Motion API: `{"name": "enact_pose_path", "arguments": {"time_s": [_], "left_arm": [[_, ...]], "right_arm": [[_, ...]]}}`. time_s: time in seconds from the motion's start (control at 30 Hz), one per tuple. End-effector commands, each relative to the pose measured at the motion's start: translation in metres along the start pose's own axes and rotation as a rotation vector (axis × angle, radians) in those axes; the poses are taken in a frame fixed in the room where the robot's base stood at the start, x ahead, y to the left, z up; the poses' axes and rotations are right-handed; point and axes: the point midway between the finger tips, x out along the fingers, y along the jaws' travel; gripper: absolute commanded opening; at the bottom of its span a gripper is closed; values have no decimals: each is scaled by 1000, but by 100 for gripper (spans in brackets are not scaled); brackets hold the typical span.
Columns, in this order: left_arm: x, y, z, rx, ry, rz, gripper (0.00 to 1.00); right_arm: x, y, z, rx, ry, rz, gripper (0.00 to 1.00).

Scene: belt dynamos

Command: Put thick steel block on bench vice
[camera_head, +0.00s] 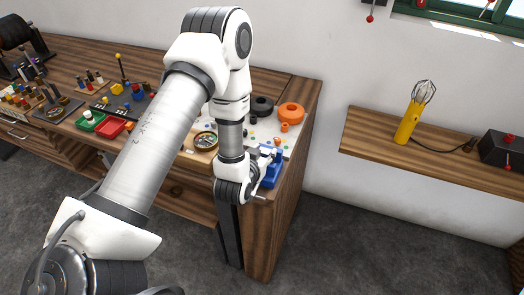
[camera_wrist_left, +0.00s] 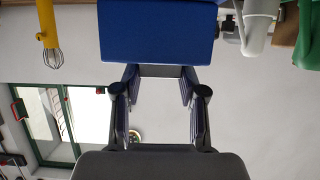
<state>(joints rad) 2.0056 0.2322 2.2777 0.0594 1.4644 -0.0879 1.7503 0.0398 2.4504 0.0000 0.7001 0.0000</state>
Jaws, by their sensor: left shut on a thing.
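My left gripper (camera_wrist_left: 160,84) has its fingers apart around a dark grey bar, which looks like the thick steel block (camera_wrist_left: 160,71), seen edge-on between the fingertips. The blue bench vice (camera_head: 271,172) stands at the right front corner of the workbench, partly hidden by my left wrist. In the left wrist view a large blue face, which looks like the bench vice (camera_wrist_left: 155,32), lies just beyond the fingertips. I cannot tell whether the block touches it. In the head view the left fingers and the block are mostly hidden by the wrist. My right gripper is not in view.
The wooden workbench (camera_head: 292,160) holds an orange part (camera_head: 291,112), a dark round part (camera_head: 262,106), a round gauge (camera_head: 206,141), and red (camera_head: 111,127) and green (camera_head: 89,121) trays. A wall shelf (camera_head: 365,140) with a yellow lamp (camera_head: 408,122) is at the right. Floor between is clear.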

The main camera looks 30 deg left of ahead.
Motion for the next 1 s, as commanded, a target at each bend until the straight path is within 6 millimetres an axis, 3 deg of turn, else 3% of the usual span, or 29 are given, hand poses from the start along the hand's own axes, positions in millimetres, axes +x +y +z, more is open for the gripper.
{"name": "enact_pose_path", "arguments": {"time_s": [0.37, 0.4, 0.43, 0.47, 0.83, 1.0], "left_arm": [[4, 0, 9, 0, 3, 1, 0], [4, 0, 9, 0, 1, 1, 52], [4, 0, 8, 0, 1, 1, 62], [4, 0, 8, 0, 1, 1, 66], [0, 0, 7, 0, 1, 1, 66], [-27, 0, 9, 0, -1, 2, 66]], "right_arm": [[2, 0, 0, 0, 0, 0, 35], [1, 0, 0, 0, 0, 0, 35], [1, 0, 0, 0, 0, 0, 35], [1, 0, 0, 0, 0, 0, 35], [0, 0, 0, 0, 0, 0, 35], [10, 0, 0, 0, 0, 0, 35]]}}
